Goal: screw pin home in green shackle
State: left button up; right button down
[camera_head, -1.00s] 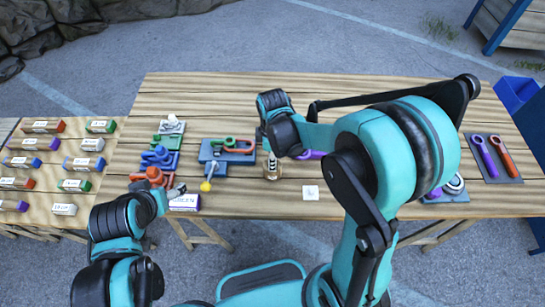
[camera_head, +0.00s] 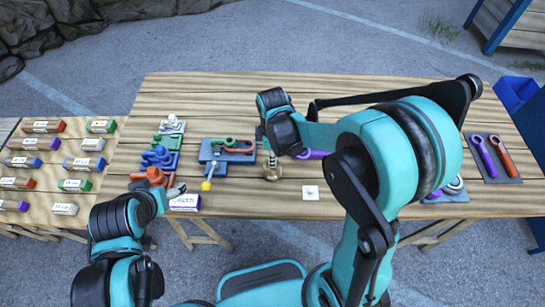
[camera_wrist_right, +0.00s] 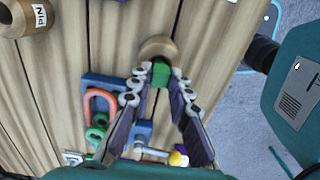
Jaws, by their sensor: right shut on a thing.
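The green shackle (camera_head: 238,145) lies on a blue fixture (camera_head: 212,151) left of my right gripper in the head view. In the right wrist view it shows in part as a green ring (camera_wrist_right: 95,133), beside an orange-red loop. My right gripper (camera_wrist_right: 160,78) is shut on a small green piece (camera_wrist_right: 160,74), seemingly the pin's head. A round brass-coloured piece (camera_wrist_right: 158,47) is just beyond the fingertips; whether it touches the green piece is unclear. My left gripper (camera_head: 174,190) is by the table's front edge; its finger opening is not clear.
A yellow ball-tipped lever (camera_head: 206,186) is at the fixture's front. Several coloured shackles (camera_head: 158,157) stand at left. A brown cylinder marked PIN (camera_wrist_right: 25,15) is at upper left in the wrist view. A small white plate (camera_head: 310,192) lies to the right, with bare planks around it.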

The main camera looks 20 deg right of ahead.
jog(key=shift+r+p, duration=1.7)
jog(key=shift+r, duration=0.8)
pick_arm(q)
notch_tip(320, 180, up, 4)
jog(key=shift+f, duration=0.15)
